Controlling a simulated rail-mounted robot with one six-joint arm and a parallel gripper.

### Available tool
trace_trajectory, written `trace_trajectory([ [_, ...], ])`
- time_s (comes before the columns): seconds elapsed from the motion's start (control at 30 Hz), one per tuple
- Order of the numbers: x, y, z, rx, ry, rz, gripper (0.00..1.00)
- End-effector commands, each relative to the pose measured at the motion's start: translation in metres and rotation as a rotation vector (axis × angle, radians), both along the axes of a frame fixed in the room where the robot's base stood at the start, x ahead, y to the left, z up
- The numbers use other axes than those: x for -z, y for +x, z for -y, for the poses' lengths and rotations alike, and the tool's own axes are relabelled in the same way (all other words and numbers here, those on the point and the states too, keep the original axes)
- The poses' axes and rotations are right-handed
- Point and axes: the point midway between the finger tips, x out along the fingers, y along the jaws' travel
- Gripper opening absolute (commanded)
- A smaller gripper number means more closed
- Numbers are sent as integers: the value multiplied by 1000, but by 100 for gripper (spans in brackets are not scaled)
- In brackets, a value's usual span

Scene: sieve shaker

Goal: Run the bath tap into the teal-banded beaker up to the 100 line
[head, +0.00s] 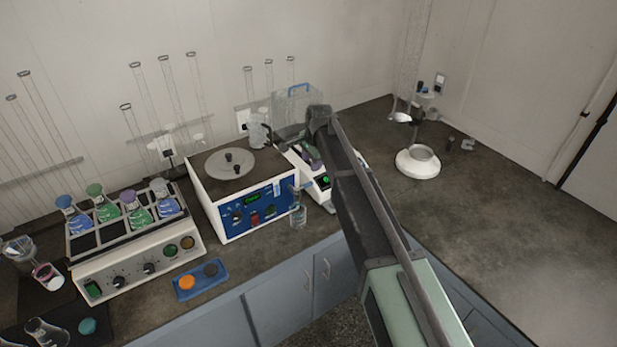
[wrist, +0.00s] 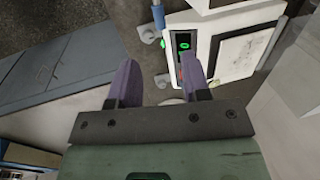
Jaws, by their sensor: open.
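The water bath (head: 222,215) is a white box with a blue front panel, a lit green display and a round grey lid. A small tap (head: 297,188) sits at its right front corner. A small clear glass vessel with a bluish-teal tint (head: 298,216) stands on the bench below the tap, apparently the beaker; its lines and fill level are too small to read. My gripper (head: 311,157) is right of the bath, above a white instrument. In the wrist view my gripper (wrist: 160,82) has its purple fingers wide apart with nothing between them.
The white instrument with a green display (wrist: 184,45) lies beyond the fingers. A hotplate rack with several coloured flasks (head: 135,245) stands left of the bath. A blue tray (head: 222,283) lies in front. The bench at right is mostly clear around a white round-based device (head: 417,163).

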Motion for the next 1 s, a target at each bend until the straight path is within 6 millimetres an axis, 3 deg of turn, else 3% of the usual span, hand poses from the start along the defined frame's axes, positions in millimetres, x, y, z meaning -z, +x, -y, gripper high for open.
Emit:
trace_trajectory([
  [0.23,21,2,-1,-1,-1,-1,43],
  [0.6,101,14,-10,-3,-2,0,43],
  [0.7,109,16,-12,-3,-2,0,43],
  [0.97,106,16,-12,-3,-2,0,43],
  [1.0,106,16,-12,-3,-2,0,39],
])
